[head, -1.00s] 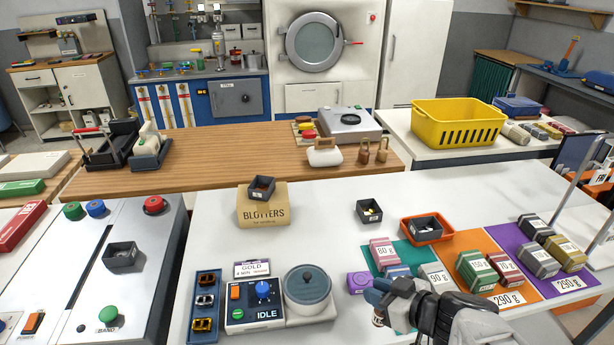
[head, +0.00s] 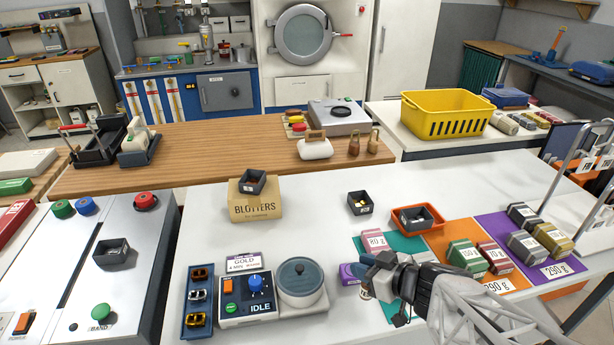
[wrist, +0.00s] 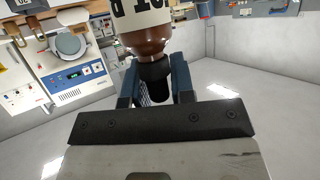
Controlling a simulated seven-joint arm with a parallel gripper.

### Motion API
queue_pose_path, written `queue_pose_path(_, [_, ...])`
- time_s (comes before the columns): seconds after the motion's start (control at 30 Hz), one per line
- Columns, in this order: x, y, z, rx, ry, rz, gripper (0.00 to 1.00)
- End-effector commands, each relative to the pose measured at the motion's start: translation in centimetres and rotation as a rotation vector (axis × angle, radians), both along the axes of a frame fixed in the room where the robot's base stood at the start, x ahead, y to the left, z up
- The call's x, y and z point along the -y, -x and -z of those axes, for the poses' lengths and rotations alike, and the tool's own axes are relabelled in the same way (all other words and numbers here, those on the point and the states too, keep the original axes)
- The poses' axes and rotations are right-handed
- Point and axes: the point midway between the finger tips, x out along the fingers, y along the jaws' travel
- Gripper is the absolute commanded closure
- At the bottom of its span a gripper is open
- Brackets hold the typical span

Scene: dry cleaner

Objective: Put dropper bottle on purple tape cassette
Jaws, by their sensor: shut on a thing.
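The dropper bottle (wrist: 148,40) is brown with a white lettered label and a black cap. In the wrist view my gripper (wrist: 155,82) is shut on its cap end with blue fingers, and the bottle's body extends away from my palm. In the head view my gripper (head: 372,268) is above the white table, and a small part of the bottle (head: 366,292) shows below the fingers. The purple tape cassette (head: 347,273) lies just left of my gripper, partly hidden by it. I cannot tell whether the bottle touches anything below it.
A grey pot (head: 301,280) and a control unit (head: 246,296) stand to the left. A green mat (head: 403,244) with boxes is to the right, beside orange and purple mats. A small dark tray (head: 360,203) lies behind. The table between is clear.

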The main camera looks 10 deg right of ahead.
Motion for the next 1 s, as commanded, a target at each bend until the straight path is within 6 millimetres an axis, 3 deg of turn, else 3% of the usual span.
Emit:
queue_pose_path(0.7, [0.8, -8.7, 0.9, -0.002, -0.001, 0.0, 1.0])
queue_pose_path(1.0, [1.0, -10.3, 1.0, -0.002, -0.001, -0.001, 1.0])
